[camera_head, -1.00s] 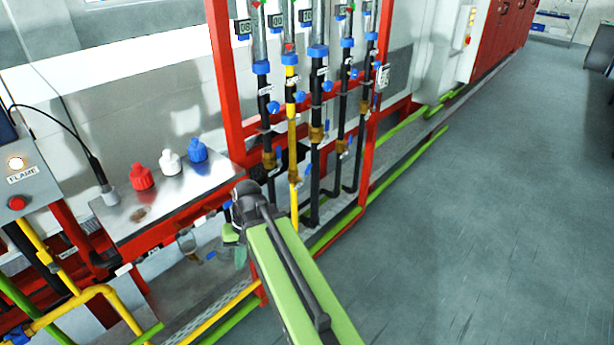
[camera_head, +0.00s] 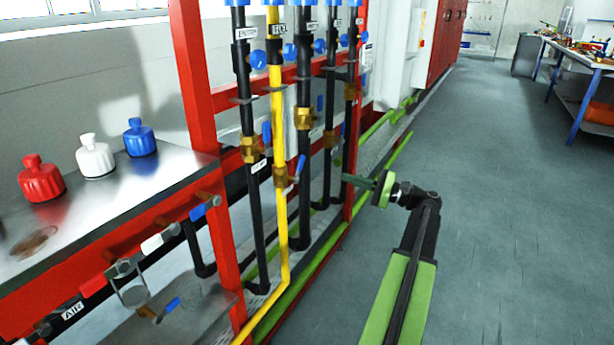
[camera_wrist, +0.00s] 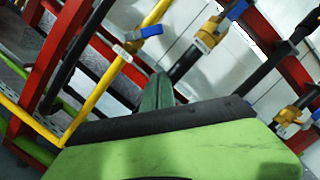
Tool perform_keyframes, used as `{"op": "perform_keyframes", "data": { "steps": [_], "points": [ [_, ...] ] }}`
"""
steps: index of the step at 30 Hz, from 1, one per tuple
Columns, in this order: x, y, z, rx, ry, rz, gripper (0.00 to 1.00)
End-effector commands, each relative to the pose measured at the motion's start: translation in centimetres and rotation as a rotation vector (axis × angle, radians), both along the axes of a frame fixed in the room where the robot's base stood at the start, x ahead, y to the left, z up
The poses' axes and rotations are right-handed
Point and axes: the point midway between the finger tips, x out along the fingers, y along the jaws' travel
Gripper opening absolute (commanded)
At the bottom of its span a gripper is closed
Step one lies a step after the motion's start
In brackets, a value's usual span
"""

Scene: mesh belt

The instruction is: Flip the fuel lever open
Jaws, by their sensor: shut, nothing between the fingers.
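A yellow pipe (camera_head: 278,110) stands among black pipes in the red frame. Its upper label is too small to read surely, so I cannot confirm it is the fuel line. A brass valve (camera_head: 281,177) sits on it, with a blue lever (camera_head: 300,166) at its right side.
Neighbouring black pipes carry brass valves (camera_head: 249,149) and blue levers close by. A red frame post (camera_head: 195,80) stands left. A steel bench (camera_head: 110,200) holds red, white and blue bottles. Open floor (camera_head: 490,200) lies right, with a workbench (camera_head: 580,58) beyond.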

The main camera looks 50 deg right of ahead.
Motion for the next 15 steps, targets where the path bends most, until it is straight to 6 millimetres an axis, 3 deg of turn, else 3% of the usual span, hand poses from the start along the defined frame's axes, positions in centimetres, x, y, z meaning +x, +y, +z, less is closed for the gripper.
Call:
{"op": "perform_keyframes", "data": {
  "steps": [5, 15],
  "points": [
    [2.2, 1.3, 0.5, -0.001, 0.002, 0.009, 0.00],
    [9.0, 4.6, 1.6, -0.003, 0.002, 0.012, 0.00]
  ]
}}
